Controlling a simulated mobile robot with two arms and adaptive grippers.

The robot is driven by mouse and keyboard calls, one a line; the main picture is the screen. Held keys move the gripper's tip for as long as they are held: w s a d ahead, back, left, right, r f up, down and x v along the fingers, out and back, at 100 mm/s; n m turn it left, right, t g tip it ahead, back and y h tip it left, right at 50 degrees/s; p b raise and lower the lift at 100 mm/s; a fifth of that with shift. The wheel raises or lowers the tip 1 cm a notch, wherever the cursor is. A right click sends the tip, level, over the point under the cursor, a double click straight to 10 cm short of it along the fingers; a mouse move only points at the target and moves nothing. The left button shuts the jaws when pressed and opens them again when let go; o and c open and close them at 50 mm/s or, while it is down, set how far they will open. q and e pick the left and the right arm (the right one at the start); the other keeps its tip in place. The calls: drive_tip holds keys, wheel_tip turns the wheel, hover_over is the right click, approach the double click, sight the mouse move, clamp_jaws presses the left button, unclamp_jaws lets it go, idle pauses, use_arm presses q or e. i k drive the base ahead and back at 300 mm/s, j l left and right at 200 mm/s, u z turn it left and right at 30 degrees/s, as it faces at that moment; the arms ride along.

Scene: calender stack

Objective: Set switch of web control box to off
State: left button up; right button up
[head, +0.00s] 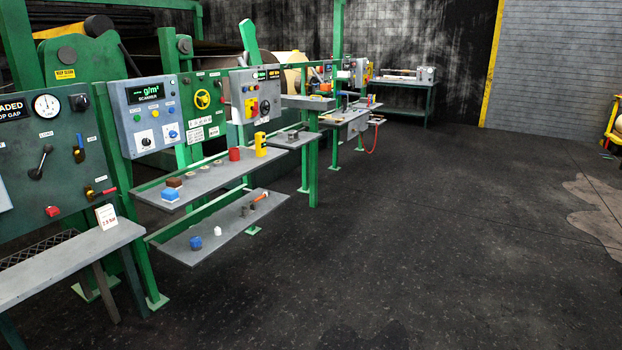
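Grey control boxes are mounted on the green machine frame at left; I cannot read which one is labelled web control. The farther grey box (255,95) has a small display, a red knob on yellow, and other coloured buttons. More panels farther along are too small to read. No switch position can be told. Neither of my grippers is in view.
A grey shelf (198,183) holding a red cylinder (235,154) and a yellow can (261,144) juts out below the boxes, with a lower shelf (222,232) beneath. A grey bench (70,256) stands at near left. The dark floor (400,240) to the right is clear.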

sight(255, 108)
drive_tip(key=i, duration=2.8)
